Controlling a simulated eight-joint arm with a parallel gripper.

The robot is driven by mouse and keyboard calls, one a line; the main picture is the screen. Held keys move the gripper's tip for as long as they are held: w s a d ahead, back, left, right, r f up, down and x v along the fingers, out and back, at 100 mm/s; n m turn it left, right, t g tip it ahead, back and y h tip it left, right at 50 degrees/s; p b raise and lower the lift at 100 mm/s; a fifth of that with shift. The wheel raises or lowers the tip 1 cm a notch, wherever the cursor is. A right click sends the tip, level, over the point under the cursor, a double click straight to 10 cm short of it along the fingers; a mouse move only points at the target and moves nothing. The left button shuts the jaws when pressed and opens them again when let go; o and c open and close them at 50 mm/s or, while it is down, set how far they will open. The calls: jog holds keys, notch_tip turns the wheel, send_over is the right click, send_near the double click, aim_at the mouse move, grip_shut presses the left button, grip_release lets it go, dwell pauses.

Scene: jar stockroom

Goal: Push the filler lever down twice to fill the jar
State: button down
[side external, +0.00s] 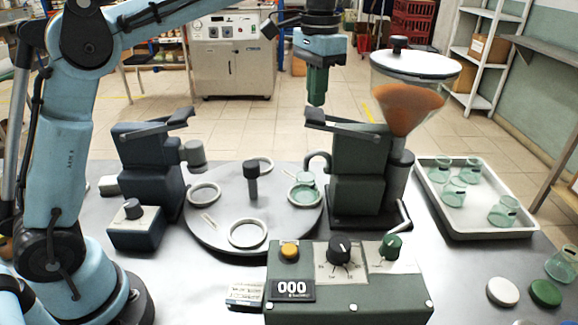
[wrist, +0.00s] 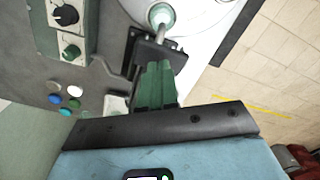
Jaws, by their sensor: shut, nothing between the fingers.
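The green filler (side external: 358,165) stands right of the turntable, with a hopper (side external: 408,100) of orange-brown contents behind it. Its dark lever (side external: 345,123) runs along the top and appears raised at the left end. A clear greenish jar (side external: 305,193) stands in a turntable ring by the filler's spout (side external: 318,160); it also shows in the wrist view (wrist: 160,15). No filling is visible in it. My gripper (side external: 316,102) is shut and empty, fingers pointing down just above the lever's left end. Whether they touch is unclear. The wrist view shows its green fingers (wrist: 155,68) over the filler.
A dark blue machine (side external: 150,165) stands left of the turntable (side external: 205,232). A control box (side external: 350,285) with knobs and a display reading 000 (side external: 291,287) is in front. A tray (side external: 490,225) of several jars is at right, with loose lids (side external: 503,291) nearby.

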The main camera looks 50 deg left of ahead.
aim_at(313, 112)
jog(key=shift+f, duration=0.15)
jog(key=shift+s+a+f, duration=0.1)
jog(key=shift+a+f, duration=0.05)
jog(key=shift+f, duration=2.85)
jog(key=shift+r, duration=3.2)
jog(key=shift+f, duration=0.15)
